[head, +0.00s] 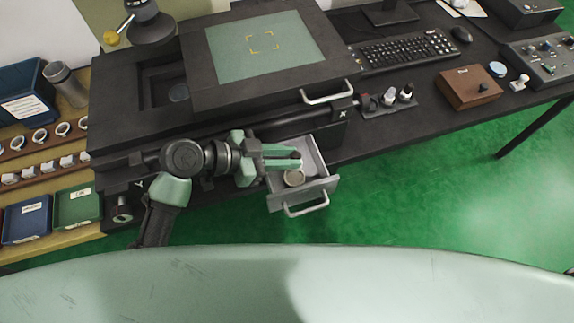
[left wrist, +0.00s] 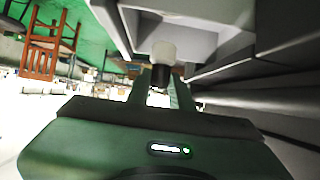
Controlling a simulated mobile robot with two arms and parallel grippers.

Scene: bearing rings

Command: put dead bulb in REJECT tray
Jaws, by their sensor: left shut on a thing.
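My left gripper (head: 298,158) reaches from the left over an open grey drawer (head: 327,184) under the black machine. It is shut on a small bulb-like thing, the bulb (left wrist: 163,52), with a white rounded end and a dark base, as the left wrist view shows. In the head view only a dark bit shows between the fingertips. A round pale thing (head: 294,178) shows at the drawer, just below the fingers; I cannot tell whether it is part of the bulb. A blue tray (head: 26,220) and a green tray (head: 77,206) stand at the far left; their labels are unreadable.
The black machine (head: 140,130) has a pale green plate (head: 265,45) on top. A bench with white rings (head: 40,135) stands at left, beside a dark blue bin (head: 22,92). A keyboard (head: 410,50) and wooden box (head: 470,88) are at right. Green floor is clear.

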